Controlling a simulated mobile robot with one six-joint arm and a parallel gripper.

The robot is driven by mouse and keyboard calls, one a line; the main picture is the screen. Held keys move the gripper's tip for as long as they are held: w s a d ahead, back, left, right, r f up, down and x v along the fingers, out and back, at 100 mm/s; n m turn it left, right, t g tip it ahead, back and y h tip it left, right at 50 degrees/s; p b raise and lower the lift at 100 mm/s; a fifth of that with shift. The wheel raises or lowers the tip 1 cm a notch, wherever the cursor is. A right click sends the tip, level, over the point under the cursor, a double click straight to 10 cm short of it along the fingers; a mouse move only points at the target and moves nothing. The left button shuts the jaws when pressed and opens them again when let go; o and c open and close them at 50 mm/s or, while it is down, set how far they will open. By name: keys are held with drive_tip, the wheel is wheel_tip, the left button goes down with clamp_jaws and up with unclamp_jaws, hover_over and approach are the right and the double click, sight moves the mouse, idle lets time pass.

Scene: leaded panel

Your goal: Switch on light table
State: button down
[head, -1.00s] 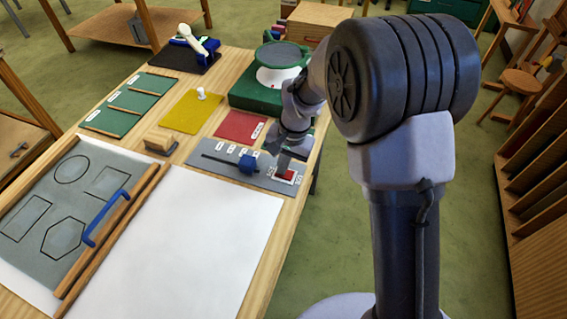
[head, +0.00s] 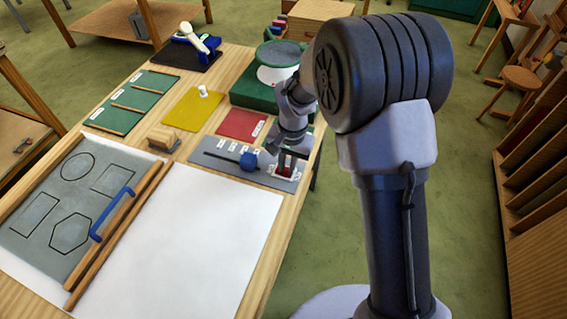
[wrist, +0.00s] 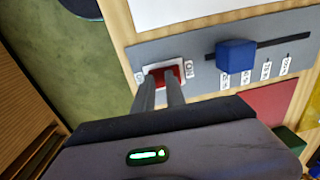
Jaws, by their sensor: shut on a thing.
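A grey control panel (head: 222,164) lies at the far right part of the wooden table. It carries a red switch (wrist: 160,75) in a white frame, which also shows in the head view (head: 284,172). My gripper (wrist: 162,82) reaches down to the switch, with its two narrow fingers close together and shut on the red part. The fingers hide some of the switch, so I cannot tell which way it is set. A blue slider knob (wrist: 236,54) sits in a dark slot beside it. A flat white surface (head: 205,235) lies in front of the panel.
A grey sheet with outlined shapes (head: 45,215), wooden strips and a blue handle (head: 112,212) are at left. A wooden block (head: 165,138), a red mat (head: 240,125), a yellow mat (head: 190,112) and a green turntable base (head: 248,92) lie beyond the panel.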

wheel_tip(320, 180, up, 14)
drive_tip(key=p, duration=0.6)
drive_tip(key=shift+s+d, duration=0.15)
drive_tip(key=shift+d, duration=0.3)
drive_tip(key=shift+t+y, duration=0.3)
drive_tip(key=shift+y, duration=0.3)
drive_tip(key=f+b, duration=0.2)
drive_tip(key=f, duration=0.2)
drive_tip(key=a+f+b, duration=0.1)
drive_tip(key=f+b, duration=0.2)
drive_tip(key=f, duration=0.2)
drive_tip(key=w+a+f+b, duration=0.1)
drive_tip(key=f+b, duration=0.1)
drive_tip(key=f, duration=0.2)
drive_tip(key=shift+w+f, duration=0.1)
drive_tip(key=shift+f, duration=0.2)
